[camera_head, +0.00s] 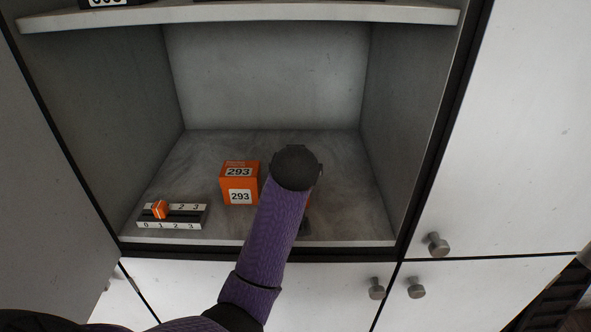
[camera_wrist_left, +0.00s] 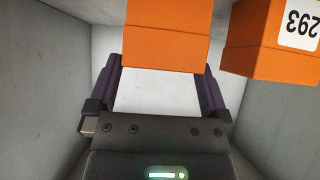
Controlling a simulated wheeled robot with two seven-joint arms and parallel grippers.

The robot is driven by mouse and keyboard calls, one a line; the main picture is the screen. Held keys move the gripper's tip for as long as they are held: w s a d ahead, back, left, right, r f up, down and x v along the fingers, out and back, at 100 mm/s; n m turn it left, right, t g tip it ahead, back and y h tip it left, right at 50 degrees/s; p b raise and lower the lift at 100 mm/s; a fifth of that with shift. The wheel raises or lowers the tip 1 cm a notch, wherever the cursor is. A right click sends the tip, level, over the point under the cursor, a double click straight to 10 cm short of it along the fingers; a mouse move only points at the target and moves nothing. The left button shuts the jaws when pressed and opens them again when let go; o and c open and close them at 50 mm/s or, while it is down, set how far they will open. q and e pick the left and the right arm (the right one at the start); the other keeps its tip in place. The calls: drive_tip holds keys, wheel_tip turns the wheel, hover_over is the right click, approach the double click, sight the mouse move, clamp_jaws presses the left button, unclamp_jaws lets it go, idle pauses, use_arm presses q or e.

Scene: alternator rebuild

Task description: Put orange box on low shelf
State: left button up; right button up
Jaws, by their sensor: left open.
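An orange box labelled 293 (camera_head: 240,184) stands on the low shelf (camera_head: 345,215) of the cabinet. A second orange box (camera_wrist_left: 168,35) shows in the left wrist view, lying ahead between my fingertips, and the labelled box (camera_wrist_left: 268,48) is to its right there. In the head view the second box is mostly hidden by my left arm; only a thin orange sliver shows. My left gripper (camera_wrist_left: 160,68) is open and reaches into the low compartment. I cannot tell whether its fingers touch the box. My right gripper is not in view.
A numbered counter strip (camera_head: 171,216) with an orange slider sits at the shelf's front left. The upper shelf (camera_head: 240,13) runs above. Cabinet side walls bound the compartment. Doors with knobs (camera_head: 437,244) lie right and below. The shelf's back and right are fairly clear.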

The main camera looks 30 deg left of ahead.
use_arm(q)
drive_tip(key=b+v, duration=0.1)
drive_tip(key=v, duration=0.9)
drive_tip(key=shift+s+d, duration=0.15)
drive_tip(key=shift+s, duration=0.05)
